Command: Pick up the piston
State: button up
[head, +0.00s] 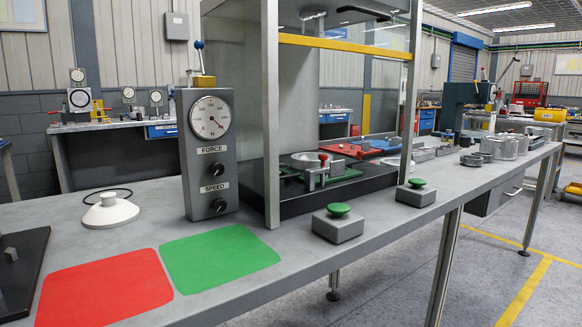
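No part is marked as the piston, and I cannot tell for certain which one it is. A white round part (110,212) with a broad flange and a raised hub lies on the grey bench (300,262) at the left, behind the red mat (104,288). A thin black ring (88,197) shows just behind it. My gripper is not in view.
A gauge box (207,150) stands right of the white part. A green mat (220,256) lies in front of it. Two green-button boxes (338,222) (416,192) line the front edge. A black plate (22,270) is at far left. Metal rings (503,146) lie far right.

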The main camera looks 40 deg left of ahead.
aim_at(300, 162)
jog(key=u, duration=1.6)
